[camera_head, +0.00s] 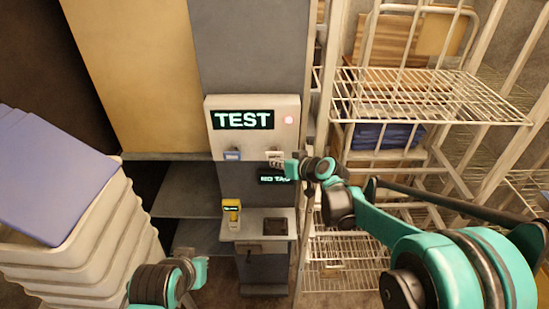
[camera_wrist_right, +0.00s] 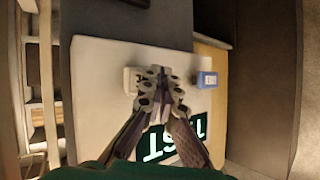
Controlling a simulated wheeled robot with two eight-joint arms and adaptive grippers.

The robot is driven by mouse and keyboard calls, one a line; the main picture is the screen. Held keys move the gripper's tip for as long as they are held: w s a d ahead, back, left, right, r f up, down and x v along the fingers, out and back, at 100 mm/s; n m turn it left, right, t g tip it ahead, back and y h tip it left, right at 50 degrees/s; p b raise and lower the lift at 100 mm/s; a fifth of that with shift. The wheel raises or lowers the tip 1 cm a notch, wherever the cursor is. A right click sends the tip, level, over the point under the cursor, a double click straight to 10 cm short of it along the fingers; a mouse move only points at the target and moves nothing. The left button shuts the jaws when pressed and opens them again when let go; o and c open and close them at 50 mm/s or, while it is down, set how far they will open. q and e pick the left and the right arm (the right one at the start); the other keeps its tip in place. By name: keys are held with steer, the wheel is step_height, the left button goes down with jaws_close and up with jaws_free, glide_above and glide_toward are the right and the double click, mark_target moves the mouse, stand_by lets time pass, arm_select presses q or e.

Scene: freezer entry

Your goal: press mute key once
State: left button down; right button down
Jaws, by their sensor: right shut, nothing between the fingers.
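Below the display are a blue key (camera_head: 232,155) and a whitish key (camera_head: 275,156); I cannot read which is the mute key. Both keys also show in the right wrist view, the blue one (camera_wrist_right: 207,80) on the right and the whitish one (camera_wrist_right: 131,81) on the left. My right gripper (camera_wrist_right: 162,78) is shut and empty, its tips beside the whitish key; contact is unclear. My left gripper (camera_head: 184,254) is low at the left, its fingers unclear.
A "NO TAG" display (camera_head: 273,179) sits below the panel, partly hidden by my right arm. A yellow handheld device (camera_head: 232,211) stands on a ledge (camera_head: 250,236). Wire shelving (camera_head: 430,97) is at right; stacked crates (camera_head: 90,235) with a blue lid (camera_head: 55,175) are at left.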

steer(key=shift+w, duration=0.5)
stand_by(0.8)
steer(key=shift+s, duration=0.95)
steer(key=s, duration=0.5)
stand_by(0.8)
